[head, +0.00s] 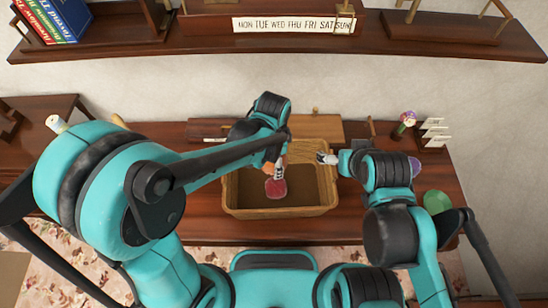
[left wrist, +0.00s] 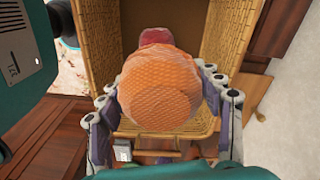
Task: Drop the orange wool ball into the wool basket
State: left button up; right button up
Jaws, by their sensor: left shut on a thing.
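The orange wool ball (left wrist: 160,95) fills the middle of the left wrist view, between the two fingers of my left gripper (left wrist: 160,80), which is shut on it. In the head view only a sliver of orange shows beside my left gripper (head: 279,171), over the wool basket. The wicker wool basket (head: 280,213) stands open on the wooden table; its wall also shows in the left wrist view (left wrist: 228,40). A red-pink ball (head: 276,188) lies inside it. My right gripper (head: 325,158) is at the basket's back right; its finger opening is unclear.
A green ball (head: 438,201) and a purple thing (head: 415,167) are right of the basket, partly behind my right arm. A small figure (head: 404,123) and a white stepped rack (head: 434,131) stand at the back right. A shelf (head: 290,44) runs above.

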pick_arm(q)
notch_tip(320, 180, down, 3)
jog(key=shift+w+r+b, duration=0.15)
jog(key=shift+r+b, duration=0.05)
jog(key=shift+b, duration=0.5)
jog(key=shift+f, duration=0.25)
jog(key=o, duration=1.2)
notch_tip(320, 180, up, 12)
jog(key=shift+r, duration=0.1)
